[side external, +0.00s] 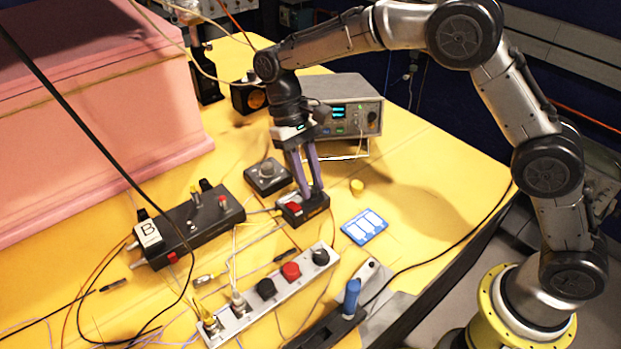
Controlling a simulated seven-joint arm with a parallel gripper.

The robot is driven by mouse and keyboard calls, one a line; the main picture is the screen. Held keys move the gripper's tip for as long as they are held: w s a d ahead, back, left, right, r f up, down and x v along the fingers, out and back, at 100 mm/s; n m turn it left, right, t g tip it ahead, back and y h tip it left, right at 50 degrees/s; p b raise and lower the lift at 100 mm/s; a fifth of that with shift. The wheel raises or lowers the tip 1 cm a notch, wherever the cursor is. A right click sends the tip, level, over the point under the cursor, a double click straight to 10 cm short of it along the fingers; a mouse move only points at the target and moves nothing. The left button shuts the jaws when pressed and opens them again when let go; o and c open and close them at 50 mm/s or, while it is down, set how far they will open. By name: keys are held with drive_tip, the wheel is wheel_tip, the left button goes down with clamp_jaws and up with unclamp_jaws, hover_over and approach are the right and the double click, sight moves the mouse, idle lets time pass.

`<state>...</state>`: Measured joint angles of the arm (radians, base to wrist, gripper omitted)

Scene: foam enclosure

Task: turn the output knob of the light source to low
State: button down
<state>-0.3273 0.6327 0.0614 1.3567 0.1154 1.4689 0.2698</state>
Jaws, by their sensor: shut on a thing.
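My gripper (310,193) points down with its purple fingers at a small black box with a red switch (292,209), which I take to be the light source. The fingertips are at the top of this box, on the right of the red switch. They are shut on a small part there, which looks to be the output knob. The fingers hide the knob, so its setting cannot be read. An orange marking shows on the box's front side.
A black box with a grey dial (268,171) stands close behind the fingers. A grey instrument (346,118) is behind the wrist. The yellow table is clear at right.

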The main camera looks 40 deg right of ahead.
drive_tip(key=n+h, duration=0.1)
drive_tip(key=n, duration=0.3)
drive_tip(key=n+t+h, duration=0.1)
drive_tip(key=n, duration=0.2)
drive_tip(key=shift+a+h, duration=0.3)
idle(0.4)
drive_tip(key=c, duration=0.7)
unclamp_jaws()
drive_tip(key=shift+s, duration=0.1)
drive_tip(key=v, duration=1.2)
